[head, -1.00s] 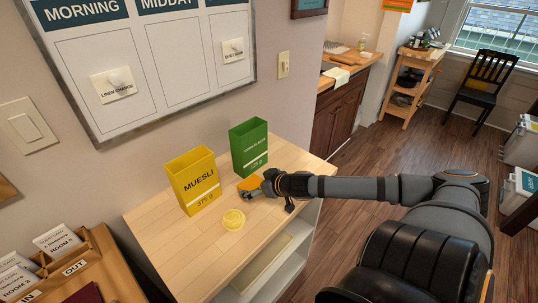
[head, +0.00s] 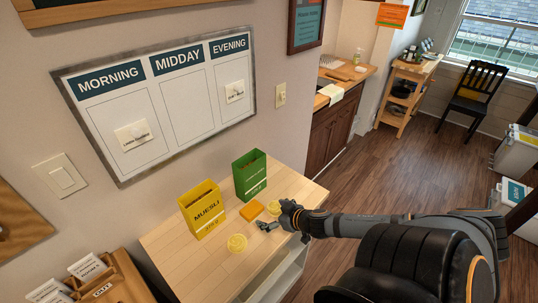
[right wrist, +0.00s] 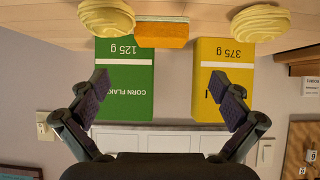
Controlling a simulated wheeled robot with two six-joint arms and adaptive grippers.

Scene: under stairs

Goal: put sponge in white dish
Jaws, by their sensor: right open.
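The orange sponge (head: 251,210) lies on the light wooden tabletop (head: 205,269), in front of the green box. In the right wrist view the sponge (right wrist: 162,33) shows at the top, between two pale yellow ridged round things, one at the left (right wrist: 106,17) and one at the right (right wrist: 258,22). In the head view these are the front one (head: 237,243) and the one behind my gripper (head: 274,208). I see no clearly white dish. My right gripper (head: 275,218) is open and empty, just right of the sponge and apart from it. My left gripper is out of view.
A yellow muesli box (head: 203,210) and a green corn flakes box (head: 249,176) stand behind the sponge, near the wall. A wooden letter rack (head: 115,283) is at the lower left. The tabletop's front left part is clear.

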